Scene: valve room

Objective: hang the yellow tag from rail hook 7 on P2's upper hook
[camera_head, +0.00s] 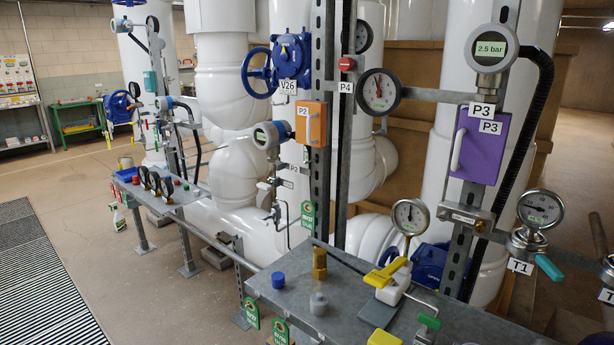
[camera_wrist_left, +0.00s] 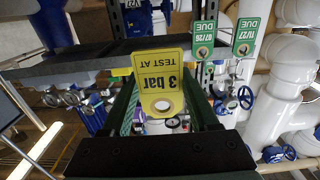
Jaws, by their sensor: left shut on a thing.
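The yellow tag (camera_wrist_left: 160,72), with inverted black text "TEST AT 3 bar" and a hole, is held between the fingers of my left gripper (camera_wrist_left: 163,95) in the left wrist view. The gripper is shut on it. The tag appears clear of the grey bench (camera_wrist_left: 75,60) behind it. Neither gripper shows in the head view. In the head view, P2's orange box (camera_head: 311,124) is on a dark perforated post at the middle, with a round gauge (camera_head: 270,135) to its left. A green tag (camera_head: 308,214) hangs lower on that post. I cannot make out P2's upper hook.
Two green tags hang at the near bench edge, one left (camera_head: 252,312) and one right (camera_head: 281,331). The grey bench (camera_head: 345,270) carries a blue cap (camera_head: 278,280), a brass fitting (camera_head: 320,262) and a yellow-handled device (camera_head: 388,275). P3's purple box (camera_head: 479,142) is on the right.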

